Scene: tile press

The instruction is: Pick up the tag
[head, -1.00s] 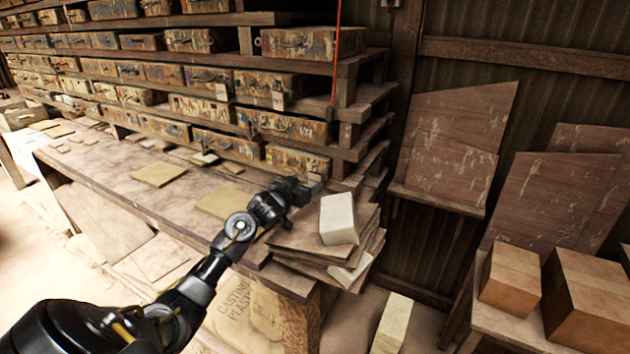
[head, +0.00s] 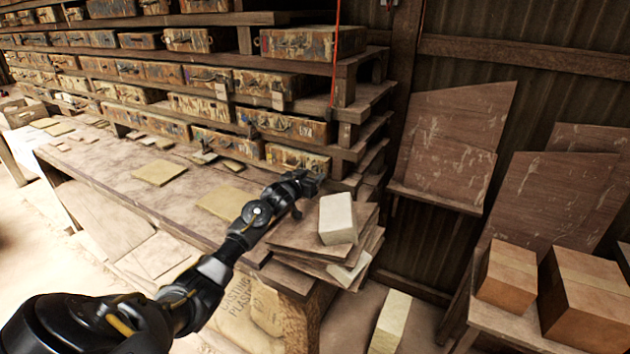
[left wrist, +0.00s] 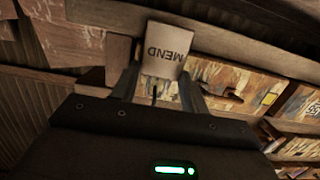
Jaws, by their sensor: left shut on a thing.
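The tag (left wrist: 165,52) is a pale grey card with the word MEND, which appears upside down in the left wrist view. My left gripper (left wrist: 160,88) is shut on the lower part of the tag, between its two fingertips. In the head view my left gripper (head: 312,182) is over the right end of the workbench, in front of the lower shelves. The tag cannot be made out in the head view. My right gripper is not in view.
A white block (head: 338,218) stands on stacked boards (head: 300,236) just right of and below my left gripper. Shelves with several worn drawers (head: 298,159) rise behind it. A red cord (head: 335,50) hangs near the shelf end. Flat tiles (head: 160,173) lie on the workbench.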

